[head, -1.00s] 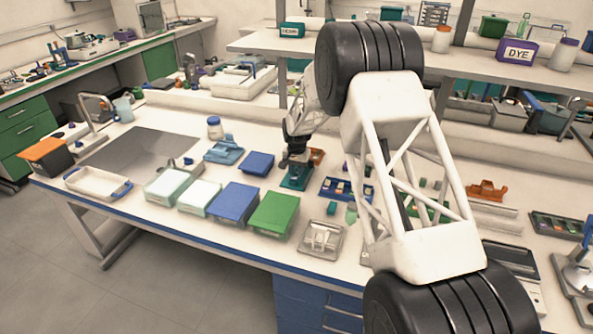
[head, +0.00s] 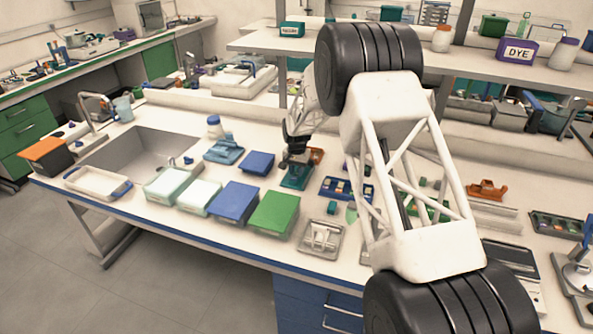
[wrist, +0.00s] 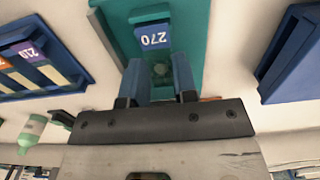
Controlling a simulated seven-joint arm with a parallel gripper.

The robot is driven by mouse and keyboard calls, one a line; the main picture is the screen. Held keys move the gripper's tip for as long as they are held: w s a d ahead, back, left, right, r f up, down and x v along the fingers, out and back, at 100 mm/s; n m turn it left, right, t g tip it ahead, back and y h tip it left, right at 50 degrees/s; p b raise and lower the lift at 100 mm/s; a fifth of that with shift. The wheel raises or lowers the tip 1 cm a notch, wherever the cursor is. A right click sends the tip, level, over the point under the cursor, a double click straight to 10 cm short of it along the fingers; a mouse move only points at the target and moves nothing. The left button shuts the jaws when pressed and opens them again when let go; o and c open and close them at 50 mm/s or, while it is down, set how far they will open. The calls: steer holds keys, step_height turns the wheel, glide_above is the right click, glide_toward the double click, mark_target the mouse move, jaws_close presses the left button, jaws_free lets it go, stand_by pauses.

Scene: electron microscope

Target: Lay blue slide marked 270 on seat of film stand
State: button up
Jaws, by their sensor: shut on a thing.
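The blue slide marked 270 (wrist: 154,37) is held by my gripper (wrist: 158,64), whose two blue fingers are closed on it in the wrist view. Its numbered end points away from the gripper. The slide is over the teal film stand (wrist: 201,30); I cannot tell whether it touches the seat. In the head view the film stand (head: 297,182) is on the bench directly below my gripper (head: 294,164). There the gripper hides the slide and part of the stand.
A blue slide tray (wrist: 73,73) with several slides, one marked 210, lies beside the stand. A blue box (head: 257,162) is on the stand's other side. A green-lidded box (head: 274,213) and a small metal tray (head: 321,239) are nearer the front edge.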

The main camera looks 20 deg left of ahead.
stand_by(0.3)
steer(key=o, duration=0.7)
steer(key=shift+r, duration=3.85)
